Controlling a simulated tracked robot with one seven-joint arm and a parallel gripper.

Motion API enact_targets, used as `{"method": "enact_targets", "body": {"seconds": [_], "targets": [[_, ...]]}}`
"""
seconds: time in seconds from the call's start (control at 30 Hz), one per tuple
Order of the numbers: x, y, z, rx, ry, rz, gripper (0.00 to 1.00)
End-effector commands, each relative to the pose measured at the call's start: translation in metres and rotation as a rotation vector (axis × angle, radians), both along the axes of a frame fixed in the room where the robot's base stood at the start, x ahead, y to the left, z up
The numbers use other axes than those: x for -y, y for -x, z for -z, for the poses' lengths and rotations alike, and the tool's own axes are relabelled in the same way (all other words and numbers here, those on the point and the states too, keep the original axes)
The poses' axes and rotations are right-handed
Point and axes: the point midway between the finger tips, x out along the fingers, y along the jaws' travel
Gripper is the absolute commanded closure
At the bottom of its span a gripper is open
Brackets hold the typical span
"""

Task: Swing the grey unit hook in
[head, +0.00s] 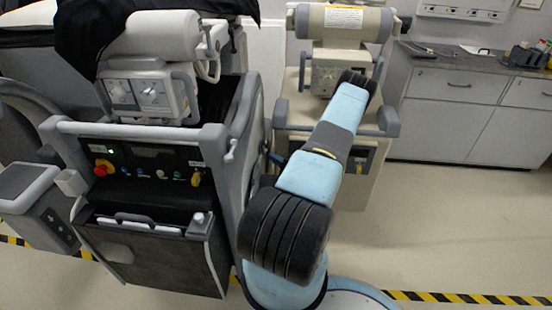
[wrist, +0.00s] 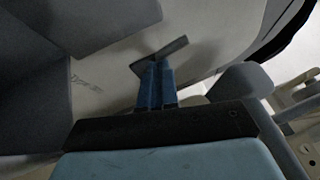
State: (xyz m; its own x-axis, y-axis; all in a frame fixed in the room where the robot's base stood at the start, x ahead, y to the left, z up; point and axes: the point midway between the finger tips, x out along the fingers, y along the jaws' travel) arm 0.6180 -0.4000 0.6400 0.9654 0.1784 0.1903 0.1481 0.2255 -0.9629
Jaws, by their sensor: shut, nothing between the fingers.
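The grey unit (head: 130,150) stands at the left in the head view. A small light-grey hook (head: 230,152) shows at the right side of its frame. My gripper's blue fingers (wrist: 155,84) are together and empty in the wrist view. A short dark grey bar (wrist: 173,48) lies just beyond their tips, in front of a pale curved panel; it may be the hook, and I cannot tell whether they touch. In the head view only a bit of blue, seemingly my gripper (head: 274,157), shows just right of the grey unit's frame; my arm hides the rest.
A beige unit (head: 296,110) stands close behind my arm, leaving a narrow gap beside the grey unit. Grey cabinets (head: 450,115) line the back right. The floor (head: 450,225) at the right is clear.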

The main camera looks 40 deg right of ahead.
Motion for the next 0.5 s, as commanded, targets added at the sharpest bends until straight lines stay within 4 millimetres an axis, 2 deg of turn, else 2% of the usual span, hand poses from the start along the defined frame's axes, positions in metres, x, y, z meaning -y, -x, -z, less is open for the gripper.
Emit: {"method": "enact_targets", "body": {"seconds": [0.3, 0.5], "targets": [[-0.020, -0.006, 0.000, 0.000, -0.003, 0.206, 1.00], [-0.027, -0.010, 0.000, 0.000, 0.000, 0.214, 1.00]]}}
